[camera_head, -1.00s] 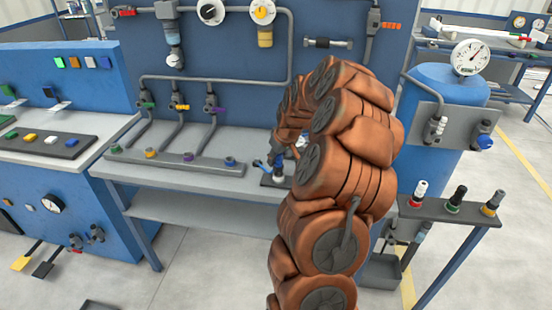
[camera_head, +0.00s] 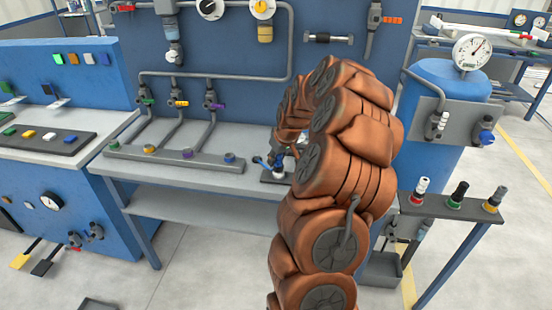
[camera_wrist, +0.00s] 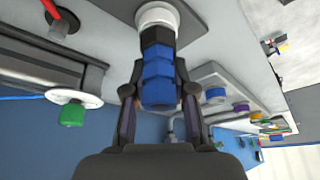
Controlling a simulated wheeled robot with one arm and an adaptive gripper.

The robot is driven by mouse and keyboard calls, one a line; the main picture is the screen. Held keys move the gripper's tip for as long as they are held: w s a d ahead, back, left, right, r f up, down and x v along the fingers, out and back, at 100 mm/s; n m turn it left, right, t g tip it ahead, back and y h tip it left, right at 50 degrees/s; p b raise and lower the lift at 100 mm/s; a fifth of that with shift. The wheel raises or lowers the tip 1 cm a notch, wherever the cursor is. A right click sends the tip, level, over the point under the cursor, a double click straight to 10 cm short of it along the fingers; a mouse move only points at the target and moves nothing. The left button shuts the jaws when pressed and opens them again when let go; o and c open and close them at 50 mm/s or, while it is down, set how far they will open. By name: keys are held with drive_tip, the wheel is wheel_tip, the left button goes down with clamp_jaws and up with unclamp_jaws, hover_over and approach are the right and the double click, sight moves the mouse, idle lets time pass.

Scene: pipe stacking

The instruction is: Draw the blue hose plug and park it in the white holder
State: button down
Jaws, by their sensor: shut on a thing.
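The blue hose plug (camera_wrist: 158,78) is between the two fingers of my gripper (camera_wrist: 157,95) in the wrist view. My gripper is shut on it. A white ring (camera_wrist: 158,15) surrounds the plug's far end, against a grey surface; I cannot tell whether the plug is seated in it or just touching. In the head view my gripper (camera_head: 274,160) is low over a small dark plate on the bench, largely hidden by my arm. A blue part and a small white part show there.
A grey strip (camera_head: 170,160) with green, yellow, purple and blue ports lies left on the bench. Pipes with valves rise behind it. A blue tank (camera_head: 445,95) stands right, and a side shelf (camera_head: 450,208) carries several plugs. In the wrist view a green knob (camera_wrist: 72,115) is at left.

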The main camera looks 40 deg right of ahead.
drive_tip(key=c, duration=0.9)
unclamp_jaws()
drive_tip(key=shift+o, duration=0.2)
drive_tip(key=v, duration=1.2)
drive_tip(key=s+a+r+n+g+y+p, duration=0.1)
drive_tip(key=s+a, duration=0.1)
drive_tip(key=a, duration=1)
drive_tip(key=s+a+r+n+g+y, duration=0.1)
drive_tip(key=s+a+r, duration=0.15)
drive_tip(key=a, duration=0.95)
drive_tip(key=s+a+f+g, duration=0.1)
drive_tip(key=s+a, duration=0.3)
drive_tip(key=s, duration=0.3)
drive_tip(key=s+a+f+g+p, duration=0.1)
drive_tip(key=s+a+g, duration=0.1)
drive_tip(key=s+a, duration=0.2)
drive_tip(key=s+a+f+g+h, duration=0.1)
drive_tip(key=s+a, duration=0.3)
drive_tip(key=s, duration=0.7)
drive_tip(key=shift+a+f, duration=0.25)
drive_tip(key=shift+a, duration=0.15)
